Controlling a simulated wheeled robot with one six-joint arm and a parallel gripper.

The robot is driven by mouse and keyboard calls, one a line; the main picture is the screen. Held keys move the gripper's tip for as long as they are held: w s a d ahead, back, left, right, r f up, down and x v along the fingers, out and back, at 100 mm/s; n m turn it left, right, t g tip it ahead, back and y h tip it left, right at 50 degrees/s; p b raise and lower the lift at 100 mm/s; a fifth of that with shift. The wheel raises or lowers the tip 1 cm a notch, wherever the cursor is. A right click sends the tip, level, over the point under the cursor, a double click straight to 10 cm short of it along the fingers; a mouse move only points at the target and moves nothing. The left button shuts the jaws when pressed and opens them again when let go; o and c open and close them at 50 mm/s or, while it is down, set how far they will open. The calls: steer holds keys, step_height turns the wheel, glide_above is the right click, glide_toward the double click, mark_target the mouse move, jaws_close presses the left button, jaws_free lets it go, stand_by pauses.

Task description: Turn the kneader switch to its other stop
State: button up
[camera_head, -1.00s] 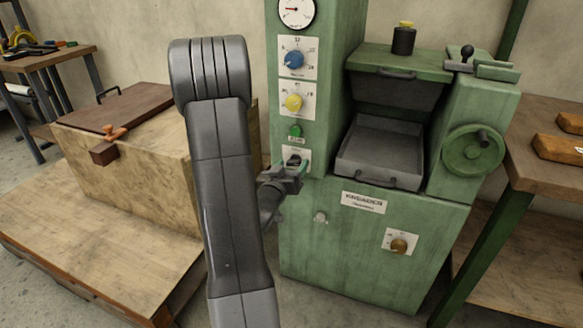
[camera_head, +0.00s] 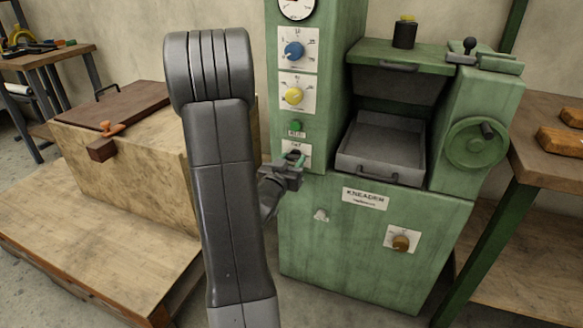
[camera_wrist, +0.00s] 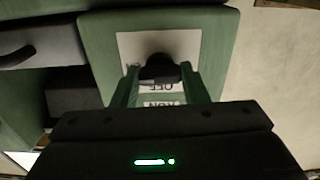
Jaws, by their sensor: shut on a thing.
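The kneader (camera_head: 340,235) is a green machine with a nameplate on its front. Its switch has a dark knob (camera_wrist: 158,64) on a white plate (camera_wrist: 185,42), below a green button (camera_head: 296,127). My gripper (camera_wrist: 161,80) has its green fingers on either side of this knob and is shut on it. The plate's printed words, among them OFF, appear upside down in the wrist view. In the head view my gripper (camera_head: 297,165) covers most of the switch, so the knob's exact angle is unclear.
Blue (camera_head: 293,52) and yellow (camera_head: 294,96) dials sit above the switch. A metal tray (camera_head: 378,140) and handwheel (camera_head: 475,143) are to the right. A brown dial (camera_head: 400,243) is lower down. A wooden chest (camera_head: 140,160) stands at left, a table (camera_head: 545,165) at right.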

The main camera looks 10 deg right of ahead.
steer(key=shift+m, duration=0.4)
steer(key=o, duration=1)
steer(key=p+v, duration=0.1)
steer(key=v, duration=1.2)
steer(key=shift+s+a, duration=0.25)
steer(key=shift+s, duration=0.1)
steer(key=b+x, duration=0.1)
steer(key=x, duration=1.3)
steer(key=shift+s+a, duration=0.1)
steer(key=shift+s, duration=0.05)
